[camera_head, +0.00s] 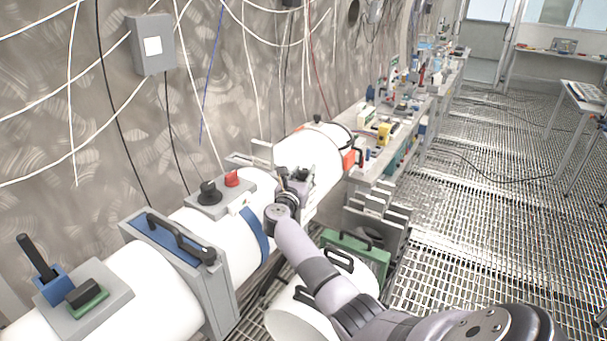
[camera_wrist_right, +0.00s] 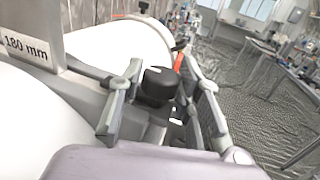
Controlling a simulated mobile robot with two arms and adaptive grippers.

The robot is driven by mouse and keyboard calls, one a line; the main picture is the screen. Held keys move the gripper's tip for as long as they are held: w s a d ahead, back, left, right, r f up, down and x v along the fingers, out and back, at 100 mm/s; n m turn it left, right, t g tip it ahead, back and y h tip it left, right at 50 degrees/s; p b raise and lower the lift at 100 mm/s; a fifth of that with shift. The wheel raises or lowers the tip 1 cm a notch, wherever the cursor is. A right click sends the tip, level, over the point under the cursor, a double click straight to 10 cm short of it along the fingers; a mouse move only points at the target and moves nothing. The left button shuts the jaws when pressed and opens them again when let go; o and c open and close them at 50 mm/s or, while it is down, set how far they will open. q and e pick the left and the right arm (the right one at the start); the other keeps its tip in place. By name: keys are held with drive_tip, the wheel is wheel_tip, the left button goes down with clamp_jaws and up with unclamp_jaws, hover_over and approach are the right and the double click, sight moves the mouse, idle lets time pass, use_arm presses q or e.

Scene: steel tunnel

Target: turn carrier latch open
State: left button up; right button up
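A black round knob with a white mark (camera_wrist_right: 158,86), which looks like the carrier latch, sits on a grey bracket beside the white tube. My right gripper (camera_wrist_right: 162,66) has its two fingers spread, one on each side of the knob. I cannot tell whether either finger touches it. In the head view the right gripper (camera_head: 297,180) is at the grey fitting on the front side of the white tube (camera_head: 312,150); the knob is mostly hidden there by the gripper and wrist. My left gripper is not in view.
A grey box with a black knob (camera_head: 208,190) and red button (camera_head: 232,179) stands on the tube to the left. A blue-topped clamp with a black handle (camera_head: 178,238) is nearer. The grated floor at right is mostly clear.

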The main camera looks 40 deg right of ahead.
clamp_jaws()
drive_tip(key=n+t+y+p, duration=0.1)
drive_tip(key=t, duration=0.1)
drive_tip(key=n+t+y+p, duration=0.2)
drive_tip(key=shift+s+r, duration=0.1)
drive_tip(key=shift+r, duration=0.1)
drive_tip(key=n+t+y+p, duration=0.2)
drive_tip(key=n+y, duration=0.1)
drive_tip(key=shift+d, duration=0.15)
drive_tip(key=n+y, duration=0.1)
drive_tip(key=t+y, duration=0.1)
drive_tip(key=y, duration=0.1)
drive_tip(key=shift+f+n+t, duration=0.15)
drive_tip(key=shift+n+t, duration=0.15)
drive_tip(key=shift+n, duration=0.1)
drive_tip(key=n+y+b, duration=0.1)
drive_tip(key=y, duration=0.1)
drive_tip(key=shift+f+n+t+y, duration=0.15)
drive_tip(key=shift+n+t+y, duration=0.15)
drive_tip(key=shift+t, duration=0.1)
drive_tip(key=n+g+y+b, duration=0.1)
drive_tip(key=n+y+b, duration=0.3)
drive_tip(key=y+b, duration=0.2)
drive_tip(key=n+y+b, duration=0.4)
drive_tip(key=y+b, duration=0.2)
drive_tip(key=b, duration=0.5)
drive_tip(key=shift+g, duration=0.4)
drive_tip(key=shift+r+n+g+y+b, duration=0.2)
drive_tip(key=shift+n+g+y+b, duration=0.15)
drive_tip(key=shift+y+b, duration=0.5)
